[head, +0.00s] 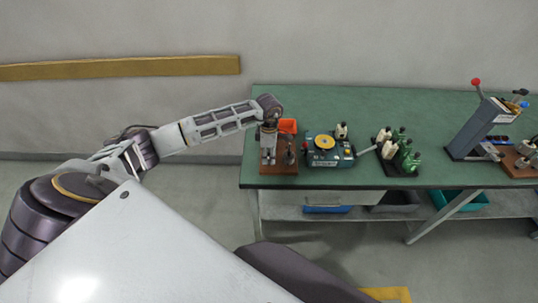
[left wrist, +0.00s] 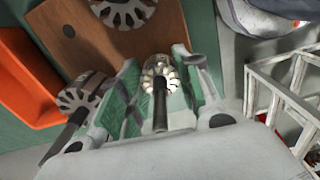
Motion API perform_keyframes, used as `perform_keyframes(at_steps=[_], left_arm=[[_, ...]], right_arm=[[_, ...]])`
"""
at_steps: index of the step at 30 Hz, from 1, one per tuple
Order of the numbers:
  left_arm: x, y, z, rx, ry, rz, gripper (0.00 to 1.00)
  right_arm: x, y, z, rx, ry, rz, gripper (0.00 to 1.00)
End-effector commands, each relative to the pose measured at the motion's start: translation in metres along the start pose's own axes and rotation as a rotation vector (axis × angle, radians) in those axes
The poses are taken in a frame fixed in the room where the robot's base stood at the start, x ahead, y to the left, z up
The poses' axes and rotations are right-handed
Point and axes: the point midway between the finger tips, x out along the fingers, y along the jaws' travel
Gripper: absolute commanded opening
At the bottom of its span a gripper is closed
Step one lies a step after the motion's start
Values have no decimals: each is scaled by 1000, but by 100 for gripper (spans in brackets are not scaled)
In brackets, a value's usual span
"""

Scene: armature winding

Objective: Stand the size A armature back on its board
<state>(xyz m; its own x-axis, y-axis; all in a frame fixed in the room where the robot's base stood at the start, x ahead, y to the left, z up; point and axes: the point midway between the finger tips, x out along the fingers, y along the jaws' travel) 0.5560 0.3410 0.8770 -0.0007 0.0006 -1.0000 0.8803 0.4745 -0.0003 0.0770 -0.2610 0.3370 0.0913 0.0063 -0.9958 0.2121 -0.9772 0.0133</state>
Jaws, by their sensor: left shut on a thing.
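My left gripper (head: 268,139) is over the left end of the green table, pointing down at the brown board (head: 279,168). In the left wrist view its fingers (left wrist: 157,68) are closed on an armature (left wrist: 160,84), a toothed round core with a dark shaft. The board (left wrist: 150,40) lies beyond it in that view. A second armature (left wrist: 85,92) is beside the left finger, and another toothed core (left wrist: 122,12) is at the top over the board. In the head view a grey armature (head: 289,155) shows on the board. I cannot tell whether the held armature touches the board. My right gripper is out of view.
An orange bin (head: 288,126) sits just behind the board. A teal winding device (head: 340,157) with a yellow disc stands to the right. Further right are a black tray (head: 400,170) with green and white bottles and a grey press (head: 470,130). The rear table strip is clear.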

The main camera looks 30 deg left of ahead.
Motion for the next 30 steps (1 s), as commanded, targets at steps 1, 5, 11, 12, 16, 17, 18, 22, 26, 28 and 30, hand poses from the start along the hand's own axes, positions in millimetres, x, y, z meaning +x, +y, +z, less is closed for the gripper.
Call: perform_keyframes(at_steps=[1,5,11,12,16,17,18,22,26,28,30], left_arm=[[0,0,0,0,0,1,6],[0,0,0,0,0,1,43],[0,0,0,0,0,0,59],[0,0,0,0,0,0,59],[0,0,0,0,0,0,59],[0,0,0,0,0,0,59],[0,0,0,0,0,0,59],[0,0,0,0,0,0,59],[0,0,0,0,0,0,59],[0,0,0,0,0,0,59],[-2,0,0,0,0,0,59]], right_arm=[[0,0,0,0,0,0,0],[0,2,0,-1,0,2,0],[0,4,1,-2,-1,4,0],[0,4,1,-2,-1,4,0],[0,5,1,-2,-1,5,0],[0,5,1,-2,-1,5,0],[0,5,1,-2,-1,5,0],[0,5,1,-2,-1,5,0],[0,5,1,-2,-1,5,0],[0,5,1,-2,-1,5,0],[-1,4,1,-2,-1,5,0]])
